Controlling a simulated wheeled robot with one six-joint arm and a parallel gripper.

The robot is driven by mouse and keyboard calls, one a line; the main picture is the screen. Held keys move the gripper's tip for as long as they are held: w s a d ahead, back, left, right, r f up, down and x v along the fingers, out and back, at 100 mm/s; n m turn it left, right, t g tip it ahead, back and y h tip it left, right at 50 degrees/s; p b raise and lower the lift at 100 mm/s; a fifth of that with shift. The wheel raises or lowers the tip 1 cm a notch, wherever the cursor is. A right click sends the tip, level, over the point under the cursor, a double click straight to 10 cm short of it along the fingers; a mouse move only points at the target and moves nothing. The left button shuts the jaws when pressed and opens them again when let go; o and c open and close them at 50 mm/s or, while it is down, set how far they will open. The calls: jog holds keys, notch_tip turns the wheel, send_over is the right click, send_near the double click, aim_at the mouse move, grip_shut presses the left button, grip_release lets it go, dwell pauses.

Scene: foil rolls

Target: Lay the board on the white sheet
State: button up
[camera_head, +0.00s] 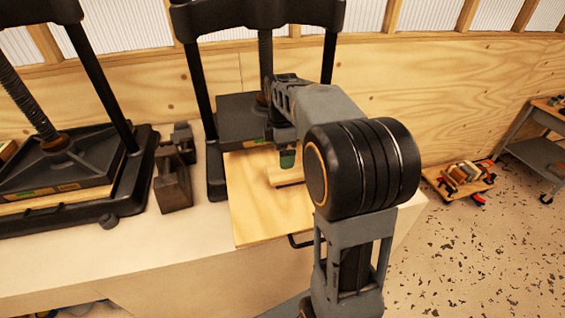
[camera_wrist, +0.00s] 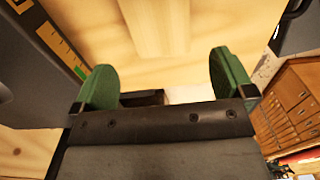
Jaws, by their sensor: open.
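A pale wooden board (camera_head: 255,217) lies flat in front of the right-hand press. In the wrist view the bar (camera_wrist: 160,25) runs between the fingers' lines, ahead of the tips. My gripper (camera_head: 287,158) is over the bar, with only part of its green fingers showing. In the wrist view my gripper (camera_wrist: 163,75) is open, with nothing clearly held. I cannot tell whether the fingers touch the bar. A bright white patch (camera_wrist: 190,93) shows between the fingers; I cannot tell if it is the white sheet.
The right-hand press (camera_head: 232,125) stands close behind the board, its posts and plate near my arm. Another press (camera_head: 65,165) stands at the left, with dark metal blocks (camera_head: 173,180) between. The pale bench top (camera_head: 130,235) is bare in front. A wooden drawer cabinet (camera_wrist: 295,100) shows at right.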

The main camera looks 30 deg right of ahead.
jog(key=s+a+r+m+t, duration=0.2)
jog(key=s+a+r+m, duration=0.25)
jog(key=s+m, duration=0.2)
jog(key=s+a+f+m+t, duration=0.2)
jog(key=s+a+f+m, duration=0.2)
jog(key=s+m, duration=0.5)
notch_tip(320, 180, down, 3)
jog(key=shift+s+a+r, duration=0.2)
jog(key=shift+s+a, duration=0.1)
jog(key=shift+a, duration=0.05)
dwell(0.6)
